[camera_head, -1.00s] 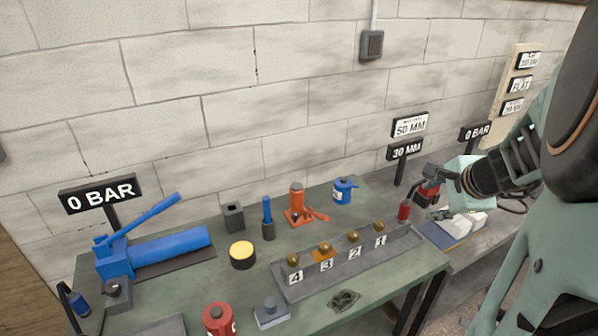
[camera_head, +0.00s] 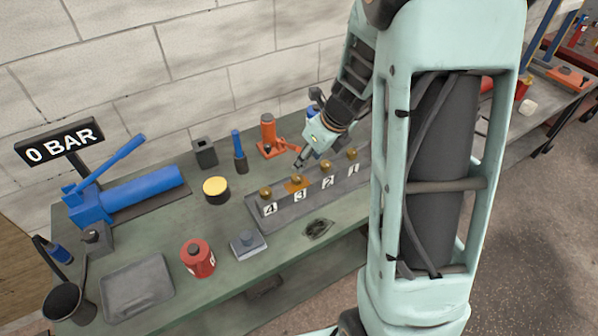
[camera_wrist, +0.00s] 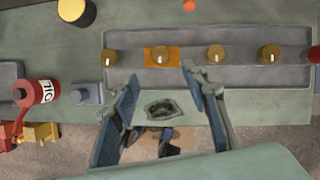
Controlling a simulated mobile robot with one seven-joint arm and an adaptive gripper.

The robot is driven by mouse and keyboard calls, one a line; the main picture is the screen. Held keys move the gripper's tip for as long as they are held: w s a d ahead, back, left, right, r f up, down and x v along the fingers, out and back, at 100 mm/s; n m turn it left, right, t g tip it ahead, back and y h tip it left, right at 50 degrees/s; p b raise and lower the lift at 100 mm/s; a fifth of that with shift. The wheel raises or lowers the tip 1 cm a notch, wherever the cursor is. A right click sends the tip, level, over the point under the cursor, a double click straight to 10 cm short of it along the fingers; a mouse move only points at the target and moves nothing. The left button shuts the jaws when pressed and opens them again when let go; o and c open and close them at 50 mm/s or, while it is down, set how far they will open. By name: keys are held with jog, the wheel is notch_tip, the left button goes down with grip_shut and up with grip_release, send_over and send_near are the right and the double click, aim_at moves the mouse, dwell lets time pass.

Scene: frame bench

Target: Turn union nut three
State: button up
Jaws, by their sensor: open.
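Union nut three (camera_head: 297,181) is a brass, rounded piece on an orange patch in a long grey tray (camera_head: 259,222), behind the label 3. Brass nuts four (camera_head: 265,193), two (camera_head: 327,167) and one (camera_head: 352,153) stand in the same row. In the wrist view nut three (camera_wrist: 161,54) is second from the left, on its orange patch, just beyond my fingertips. My gripper (camera_wrist: 161,74) is open and empty, its two fingers spread on either side of nut three's line. In the head view my gripper (camera_head: 299,163) hangs above and behind nut three, not visibly touching it.
A grey block (camera_head: 248,244) and red can (camera_head: 198,258) stand left of the tray. A black-and-yellow cylinder (camera_head: 216,190), blue-handled tool (camera_head: 239,152) and orange jack (camera_head: 269,137) stand behind. My arm hides the bench's right end.

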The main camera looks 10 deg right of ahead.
aim_at(298, 177)
jog(key=b+x, duration=0.2)
jog(key=x, duration=0.8)
jog(key=shift+f, duration=0.15)
jog(key=shift+c, duration=0.2)
grip_shut()
